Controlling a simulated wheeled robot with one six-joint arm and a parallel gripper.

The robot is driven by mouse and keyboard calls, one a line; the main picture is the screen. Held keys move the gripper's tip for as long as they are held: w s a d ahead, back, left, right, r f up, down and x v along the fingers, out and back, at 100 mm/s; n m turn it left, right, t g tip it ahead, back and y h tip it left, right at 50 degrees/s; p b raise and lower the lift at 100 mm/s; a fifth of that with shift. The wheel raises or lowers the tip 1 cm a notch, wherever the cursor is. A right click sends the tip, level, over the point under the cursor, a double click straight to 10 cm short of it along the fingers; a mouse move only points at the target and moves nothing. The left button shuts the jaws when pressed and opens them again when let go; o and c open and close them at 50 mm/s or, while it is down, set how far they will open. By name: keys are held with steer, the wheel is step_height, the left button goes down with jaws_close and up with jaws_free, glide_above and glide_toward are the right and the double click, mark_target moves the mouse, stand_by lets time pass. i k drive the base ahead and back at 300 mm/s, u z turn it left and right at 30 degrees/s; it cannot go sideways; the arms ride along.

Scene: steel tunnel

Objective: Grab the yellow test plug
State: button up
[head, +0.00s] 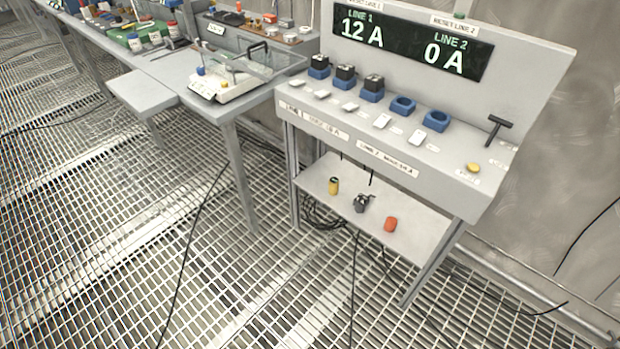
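The yellow test plug (333,186) stands upright on the low shelf (315,176) under the sloped control panel. It is a small cylinder with a dark top, at the left of the items on that shelf. A dark grey plug-like item (362,203) sits to its right, and an orange-red plug (390,224) sits further right. The three stand apart from each other. My gripper is not in the head view.
Above the shelf, the panel (390,150) has blue sockets (403,105), some holding black plugs, a black T-handle (497,128) and a display (405,42). A bench (142,92) stands left. Cables (190,250) cross the open grating floor.

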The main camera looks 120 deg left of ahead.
mark_target(333, 182)
steer(key=u, duration=3.3)
steer(key=k, duration=0.6)
steer(key=u, duration=0.75)
steer(key=i, duration=0.65)
steer(key=u, duration=0.75)
steer(key=i, duration=0.7)
steer(key=z, duration=0.6)
steer(key=i, duration=0.75)
steer(key=z, duration=0.65)
